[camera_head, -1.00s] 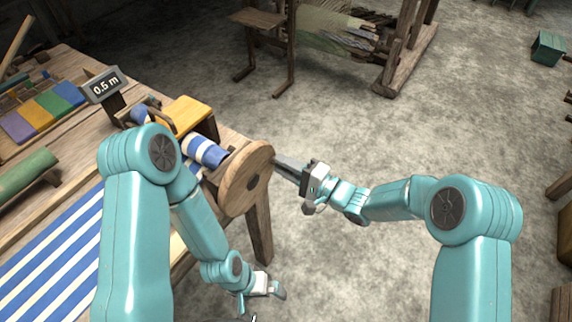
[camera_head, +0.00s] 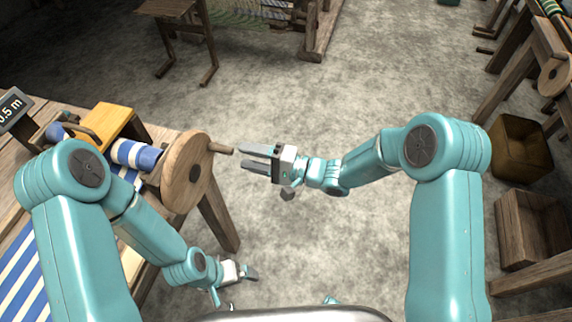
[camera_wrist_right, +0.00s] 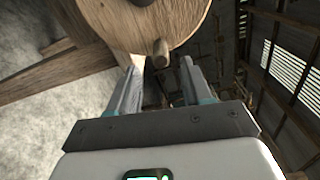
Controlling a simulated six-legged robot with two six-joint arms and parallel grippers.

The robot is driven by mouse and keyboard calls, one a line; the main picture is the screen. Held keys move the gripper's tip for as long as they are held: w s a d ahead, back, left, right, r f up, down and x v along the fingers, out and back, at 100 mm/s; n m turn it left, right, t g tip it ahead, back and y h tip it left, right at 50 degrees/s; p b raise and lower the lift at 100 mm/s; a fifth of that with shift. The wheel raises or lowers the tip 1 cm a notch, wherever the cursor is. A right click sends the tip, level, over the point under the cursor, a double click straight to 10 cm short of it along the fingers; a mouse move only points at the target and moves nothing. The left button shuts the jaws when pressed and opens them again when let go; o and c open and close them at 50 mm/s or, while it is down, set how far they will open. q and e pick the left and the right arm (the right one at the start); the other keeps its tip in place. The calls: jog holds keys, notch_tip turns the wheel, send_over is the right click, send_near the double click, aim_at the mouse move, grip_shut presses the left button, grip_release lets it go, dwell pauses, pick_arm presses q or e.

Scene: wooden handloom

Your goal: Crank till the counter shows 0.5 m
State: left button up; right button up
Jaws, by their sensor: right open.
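The counter (camera_head: 12,108) at the left edge reads 0.5 m, its first digit partly cut off. The round wooden crank wheel (camera_head: 186,180) stands at the end of the cloth roller (camera_head: 136,155), with a peg handle (camera_head: 221,148) sticking out to the right. The wheel (camera_wrist_right: 140,22) and handle (camera_wrist_right: 161,52) also show in the right wrist view. My right gripper (camera_head: 242,158) is open and empty, its fingertips just right of the handle and apart from it. My left gripper (camera_head: 250,272) hangs low beside the table; its fingers are too small to read.
Blue-and-white striped cloth (camera_head: 20,265) lies on the wooden table at left. A yellow block (camera_head: 100,125) sits behind the roller. Wooden crates (camera_head: 522,150) stand at the right.

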jog(key=v, duration=0.9)
jog(key=shift+s+d, duration=0.1)
jog(key=shift+d, duration=0.05)
jog(key=s+d+f+m+h, duration=0.1)
jog(key=s+d+f+h, duration=0.15)
jog(key=f, duration=0.25)
jog(key=s+d+f+m+h+p, duration=0.1)
jog(key=s+f+m+h, duration=0.1)
jog(key=f+h, duration=0.3)
jog(key=s+d+f+m+h, duration=0.1)
jog(key=s+f+h, duration=0.2)
jog(key=f, duration=0.3)
jog(key=s+d+f+n+g+h, duration=0.1)
jog(key=s+d+f+n+g, duration=0.1)
jog(key=s, duration=0.4)
jog(key=s+d+f+n+g+h, duration=0.1)
jog(key=s+d+f+n+g, duration=0.1)
jog(key=s+n, duration=0.3)
jog(key=shift+s+f+n+g, duration=0.3)
jog(key=shift+s+f+g, duration=0.25)
jog(key=shift+s+g, duration=0.3)
